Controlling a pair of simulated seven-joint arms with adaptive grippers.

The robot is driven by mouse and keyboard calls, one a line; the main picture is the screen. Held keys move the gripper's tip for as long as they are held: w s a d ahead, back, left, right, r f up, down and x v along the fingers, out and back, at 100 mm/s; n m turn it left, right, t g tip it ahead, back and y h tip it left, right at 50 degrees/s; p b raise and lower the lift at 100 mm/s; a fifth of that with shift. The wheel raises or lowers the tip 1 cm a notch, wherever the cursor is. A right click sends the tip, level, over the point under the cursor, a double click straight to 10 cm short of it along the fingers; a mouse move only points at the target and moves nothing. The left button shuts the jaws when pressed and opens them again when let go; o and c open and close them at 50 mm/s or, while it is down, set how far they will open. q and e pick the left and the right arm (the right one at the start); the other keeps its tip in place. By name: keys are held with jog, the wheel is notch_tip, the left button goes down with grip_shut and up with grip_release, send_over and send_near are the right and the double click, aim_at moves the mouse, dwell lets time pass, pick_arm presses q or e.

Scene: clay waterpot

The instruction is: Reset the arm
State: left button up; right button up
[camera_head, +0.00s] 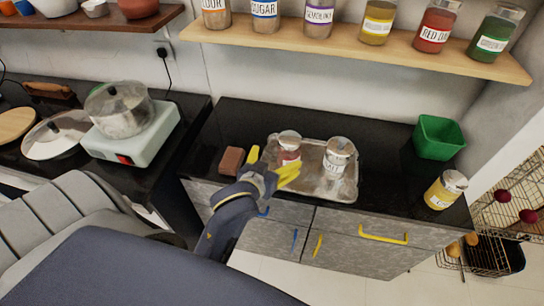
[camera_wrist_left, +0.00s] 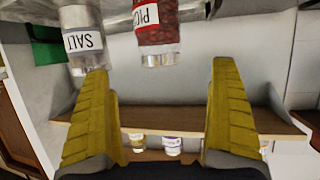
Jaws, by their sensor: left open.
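My left gripper (camera_head: 271,165) is open in the head view, with its yellow fingers apart at the front left edge of a metal tray (camera_head: 308,180). A jar with red contents (camera_head: 288,141) stands on the tray, just beyond the fingers, which partly hide it. A salt jar (camera_head: 338,158) stands to its right on the tray. In the left wrist view the fingers (camera_wrist_left: 160,72) are wide apart with nothing held between them. The red jar (camera_wrist_left: 156,40) and the salt jar (camera_wrist_left: 82,42) show upside down beyond the fingertips. My right gripper is not in view.
A brown block (camera_head: 231,161) lies left of the tray. A green bin (camera_head: 438,137) and a yellow jar (camera_head: 445,190) stand at the right of the black counter. A pot (camera_head: 119,109) sits on a stove at left. A shelf (camera_head: 350,50) with several jars hangs behind.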

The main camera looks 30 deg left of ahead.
pick_arm(q)
jog(key=shift+s, duration=0.1)
dwell(0.4)
jog(key=s+a+f+m+g+y, duration=0.2)
jog(key=s+a+f+m+g, duration=0.15)
jog(key=s+f, duration=0.45)
jog(key=s+a+f+m+g+y, duration=0.1)
jog(key=s+a+f+m+g, duration=0.15)
jog(key=s+f+m, duration=0.5)
jog(key=s+d+f+n+g+h, duration=0.1)
jog(key=s+d+f+g, duration=0.15)
jog(key=f, duration=1.15)
jog(key=s+d+f+n+g+h, duration=0.1)
jog(key=d+f+n+h, duration=0.15)
jog(key=f, duration=1.25)
jog(key=s+d+f+n+g+h, duration=0.1)
jog(key=s+f+n+g, duration=0.1)
jog(key=s+f, duration=1.9)
jog(key=shift+s+f, duration=0.2)
jog(key=shift+s, duration=0.05)
jog(key=shift+g, duration=0.25)
